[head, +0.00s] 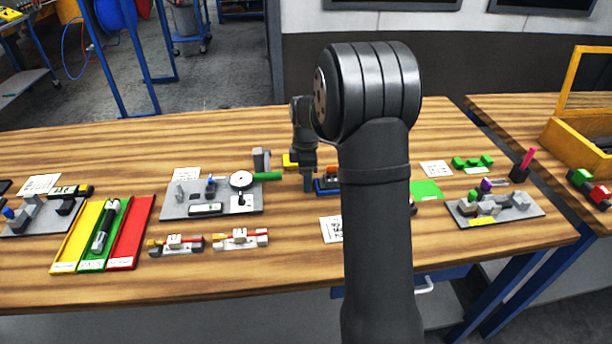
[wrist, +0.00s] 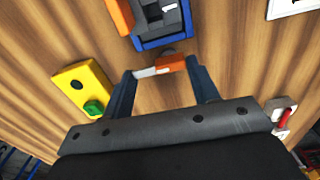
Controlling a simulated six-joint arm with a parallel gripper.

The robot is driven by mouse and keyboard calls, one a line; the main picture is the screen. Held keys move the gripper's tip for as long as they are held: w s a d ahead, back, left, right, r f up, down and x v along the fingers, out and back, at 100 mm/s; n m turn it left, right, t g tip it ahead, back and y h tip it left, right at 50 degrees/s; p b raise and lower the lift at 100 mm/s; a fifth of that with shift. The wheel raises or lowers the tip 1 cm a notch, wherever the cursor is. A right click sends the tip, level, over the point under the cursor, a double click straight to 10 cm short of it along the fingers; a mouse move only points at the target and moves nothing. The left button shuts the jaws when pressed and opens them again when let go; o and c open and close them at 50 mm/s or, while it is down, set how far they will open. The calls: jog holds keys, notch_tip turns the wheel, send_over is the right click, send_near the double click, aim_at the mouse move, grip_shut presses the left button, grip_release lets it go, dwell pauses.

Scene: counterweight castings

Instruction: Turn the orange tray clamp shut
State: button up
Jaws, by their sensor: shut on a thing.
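The blue tray (wrist: 165,42) holds a grey casting marked 1 (wrist: 165,12), at the top of the wrist view. An orange block (wrist: 120,15) stands at its left side. Just below the tray edge, a short orange and pale grey clamp lever (wrist: 172,65) lies crosswise. My gripper (wrist: 160,70) is shut on this lever, one finger at each end. In the head view my gripper (head: 308,182) points down at the left end of the blue tray (head: 325,190); my arm hides part of that area. I cannot tell the clamp's exact angle to the tray.
A yellow block with a green button (wrist: 82,88) lies left of my gripper; it also shows behind the gripper in the head view (head: 289,160). A grey plate (head: 225,208) with a dial gauge (head: 241,180) stands to the left. A printed card (head: 331,229) lies in front.

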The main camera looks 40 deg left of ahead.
jog(key=shift+w+d+m, duration=0.15)
jog(key=shift+m, duration=1.2)
jog(key=shift+w+d+m, duration=0.1)
jog(key=shift+w+m, duration=0.05)
jog(key=shift+m, duration=1.2)
jog(key=o, duration=1)
notch_tip(320, 180, up, 18)
jog(key=shift+f, duration=0.25)
jog(key=shift+c, duration=0.4)
